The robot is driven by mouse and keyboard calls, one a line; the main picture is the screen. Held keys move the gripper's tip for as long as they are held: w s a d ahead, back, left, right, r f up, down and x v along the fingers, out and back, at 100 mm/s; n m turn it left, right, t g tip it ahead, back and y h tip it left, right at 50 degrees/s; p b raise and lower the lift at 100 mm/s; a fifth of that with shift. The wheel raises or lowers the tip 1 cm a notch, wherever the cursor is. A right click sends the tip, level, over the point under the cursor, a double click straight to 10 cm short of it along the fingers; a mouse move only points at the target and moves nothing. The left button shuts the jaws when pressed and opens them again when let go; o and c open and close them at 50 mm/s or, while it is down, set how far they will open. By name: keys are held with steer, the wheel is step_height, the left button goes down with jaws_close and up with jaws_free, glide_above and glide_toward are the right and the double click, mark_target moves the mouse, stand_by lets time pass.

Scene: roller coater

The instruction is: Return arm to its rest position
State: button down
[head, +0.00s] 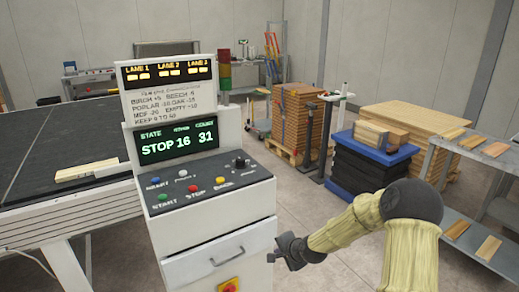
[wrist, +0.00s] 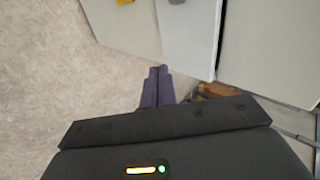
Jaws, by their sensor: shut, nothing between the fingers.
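My arm, in a pale yellow sleeve, comes in from the lower right of the head view and bends to the left at a dark joint. My gripper (head: 282,256) is at its end, beside the right side of the control cabinet (head: 218,238). In the wrist view my gripper's fingers (wrist: 157,72) are together with nothing between them. Whether the gripper touches the cabinet I cannot tell. The console screen (head: 180,142) reads STOP, 16 and 31. Below it is a panel (head: 205,190) with coloured buttons and a black knob.
A conveyor (head: 50,145) with a wood piece (head: 86,170) is on the left. Behind my arm stand a black stack with a blue tray (head: 372,148) and pallets of boards (head: 298,118). A grey shelf (head: 470,160) with wood samples is at right. Bare floor lies between.

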steer(key=s+d+r+n+g+h+p, duration=0.1)
steer(key=s+d+r+n+p, duration=0.1)
steer(key=s+r, duration=0.4)
steer(key=s+d+r+n+g+h+p, duration=0.2)
steer(key=s+r+n, duration=0.3)
steer(key=s, duration=0.7)
steer(key=s+d+r+n+g+h+p, duration=0.1)
steer(key=s+d+r+n+g+p, duration=0.1)
steer(key=s+r, duration=0.7)
steer(key=shift+s+d+n+p, duration=0.4)
steer(key=shift+d+n+p, duration=0.15)
steer(key=shift+n+p, duration=0.6)
